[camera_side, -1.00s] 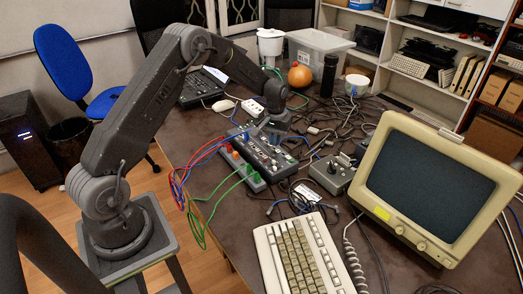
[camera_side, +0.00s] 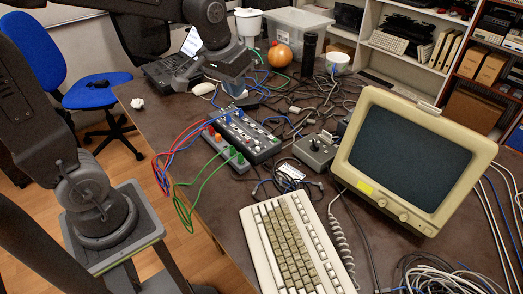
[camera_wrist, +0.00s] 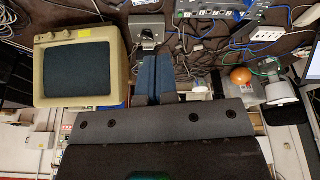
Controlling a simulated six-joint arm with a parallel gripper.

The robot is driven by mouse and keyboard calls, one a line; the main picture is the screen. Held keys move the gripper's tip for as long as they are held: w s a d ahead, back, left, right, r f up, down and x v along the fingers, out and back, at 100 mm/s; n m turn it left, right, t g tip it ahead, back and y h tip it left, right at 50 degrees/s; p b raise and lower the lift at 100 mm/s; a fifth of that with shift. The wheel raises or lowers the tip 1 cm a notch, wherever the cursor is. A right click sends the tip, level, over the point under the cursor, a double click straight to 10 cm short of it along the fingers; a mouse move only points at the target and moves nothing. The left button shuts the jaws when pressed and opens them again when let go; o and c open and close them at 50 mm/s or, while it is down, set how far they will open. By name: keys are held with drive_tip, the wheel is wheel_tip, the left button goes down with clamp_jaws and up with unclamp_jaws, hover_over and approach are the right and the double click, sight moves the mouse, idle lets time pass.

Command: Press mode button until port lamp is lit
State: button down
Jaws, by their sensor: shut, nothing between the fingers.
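The dark grey switch unit (camera_side: 247,137) with rows of ports and small buttons lies on the table, with cables around it. It shows at the top edge of the wrist view (camera_wrist: 222,10), partly cut off. The mode button and the port lamp are too small to make out, and I cannot tell if a lamp is lit. My gripper (camera_wrist: 158,58) is shut and empty, its two bluish fingers side by side in the wrist view. In the side view it is raised at upper left, apart from the unit.
A grey strip with orange and green plugs (camera_side: 225,150) lies beside the unit, with red, blue and green leads. A grey control box (camera_side: 316,149), keyboard (camera_side: 290,245) and beige monitor (camera_side: 415,160) stand to the right. Loose cables cover the table behind.

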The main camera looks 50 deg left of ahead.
drive_tip(key=s+d+m+t, duration=0.1)
drive_tip(key=s+d, duration=0.1)
drive_tip(key=s, duration=0.5)
drive_tip(key=s+d+r+m+t, duration=0.1)
drive_tip(key=s+d, duration=0.1)
drive_tip(key=s, duration=0.5)
drive_tip(key=shift+d, duration=0.25)
idle(1.1)
drive_tip(key=w+a+f+m+t+y, duration=0.1)
drive_tip(key=w+a+f+y, duration=0.1)
drive_tip(key=w+a, duration=0.55)
drive_tip(key=w+a+f+m+t+y, duration=0.15)
drive_tip(key=w+a, duration=0.25)
drive_tip(key=w, duration=0.7)
drive_tip(key=w+a+f+m+h, duration=0.1)
drive_tip(key=w+a+f+m, duration=0.1)
drive_tip(key=w+f, duration=0.3)
drive_tip(key=w+a+f+m+t+h, duration=0.1)
drive_tip(key=w+a+f+m+h, duration=0.1)
drive_tip(key=w+f, duration=0.4)
wheel_tip(320, 180, down, 4)
drive_tip(key=shift+a+f+m, duration=0.2)
drive_tip(key=shift+a+m, duration=0.55)
drive_tip(key=shift+a, duration=0.15)
